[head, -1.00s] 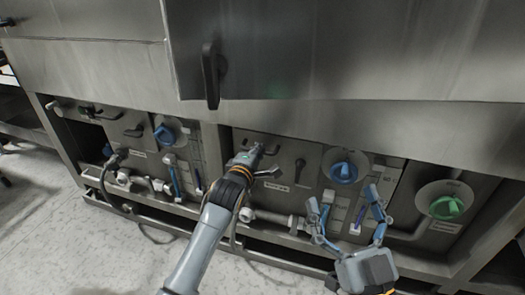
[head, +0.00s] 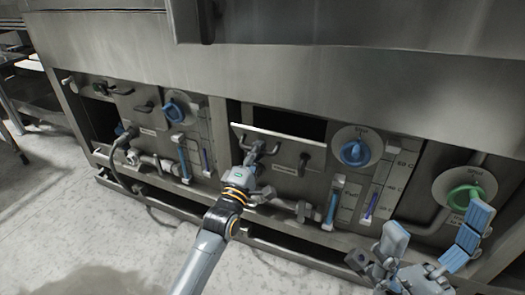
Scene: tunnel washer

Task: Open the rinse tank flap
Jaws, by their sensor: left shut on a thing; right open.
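The rinse tank flap (head: 278,152) is a grey metal panel low on the machine's front, with a small label that I cannot read fully. Its top edge stands away from the front, and a dark opening (head: 287,121) shows above it. My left gripper (head: 256,152) is shut on a handle at the flap's upper left and partly hides that handle. A second black handle (head: 302,164) is free at the flap's right. My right gripper (head: 437,232) is open and empty at lower right, in front of the lower panel.
A blue knob (head: 355,152) is right of the flap, and a green knob (head: 470,197) is behind my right gripper. Pipes (head: 290,207) run below the flap. Another panel with a blue knob (head: 178,111) is at left. Floor (head: 75,215) is clear at lower left.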

